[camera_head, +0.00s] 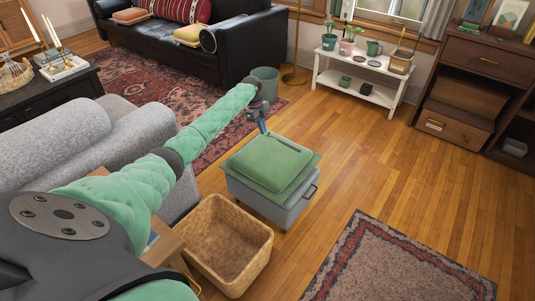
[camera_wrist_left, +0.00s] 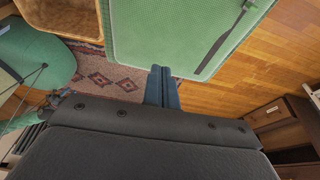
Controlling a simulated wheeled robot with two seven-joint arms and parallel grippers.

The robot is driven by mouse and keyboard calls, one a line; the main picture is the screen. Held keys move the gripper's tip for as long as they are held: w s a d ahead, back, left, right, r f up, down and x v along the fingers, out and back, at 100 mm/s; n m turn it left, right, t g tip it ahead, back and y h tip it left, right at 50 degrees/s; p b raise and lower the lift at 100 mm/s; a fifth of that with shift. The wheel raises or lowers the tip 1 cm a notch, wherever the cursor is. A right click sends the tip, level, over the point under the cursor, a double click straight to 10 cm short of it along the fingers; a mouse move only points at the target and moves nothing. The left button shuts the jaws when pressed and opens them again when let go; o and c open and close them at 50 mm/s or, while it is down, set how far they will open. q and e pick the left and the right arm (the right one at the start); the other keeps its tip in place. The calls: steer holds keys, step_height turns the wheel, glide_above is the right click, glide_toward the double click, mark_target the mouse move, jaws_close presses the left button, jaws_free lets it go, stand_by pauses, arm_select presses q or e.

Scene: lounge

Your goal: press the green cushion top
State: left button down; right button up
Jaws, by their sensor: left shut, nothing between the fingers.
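The green cushion top (camera_head: 267,164) lies on a grey box (camera_head: 276,208) with a handle on its right side. It also shows at the top of the left wrist view (camera_wrist_left: 172,35), with a dark strap across its right part. My left gripper (camera_head: 265,131) is above the far edge of the cushion in the head view. In the left wrist view its fingertips (camera_wrist_left: 160,70) are together and empty, over the near edge of the cushion there. I cannot tell whether they touch it. My right gripper is not in view.
An empty wicker basket (camera_head: 228,243) stands on the floor left of the grey box. A grey sofa (camera_head: 95,145) is left of my arm, and a green bin (camera_head: 265,82) stands behind the gripper. The wooden floor (camera_head: 340,165) right of the box is clear.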

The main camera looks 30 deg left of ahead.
mark_target(267, 158)
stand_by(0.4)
arm_select(q)
steer(key=x, duration=0.8)
steer(key=a+x, duration=0.1)
steer(key=x, duration=0.3)
steer(key=shift+d+f, duration=0.15)
steer(key=shift+f, duration=0.9)
step_height(267, 158, down, 4)
steer(key=b, duration=0.3)
steer(key=shift+r, duration=0.3)
